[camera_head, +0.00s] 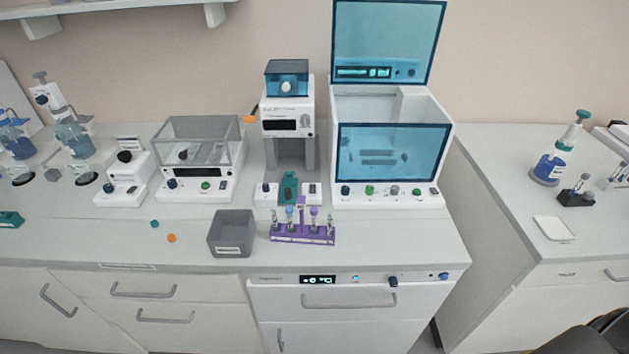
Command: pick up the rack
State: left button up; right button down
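The purple rack (303,236) stands on the white counter near its front edge. It holds several small tubes with purple and blue caps, and a purple post rises from its middle. The grey bin is close on its left, and a white device with a tall opening is behind it. Neither of my grippers shows in the head view.
The grey open bin (231,234) is beside the rack. A white machine with a raised blue lid (388,45) stands behind to the right. An orange cap (171,238) and a green cap (154,223) lie left. The counter (400,240) right of the rack is clear.

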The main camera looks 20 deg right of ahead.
aim_at(301, 234)
jog(key=z, duration=2.65)
jog(key=k, duration=1.6)
jog(key=u, duration=2.05)
jog(key=i, duration=0.5)
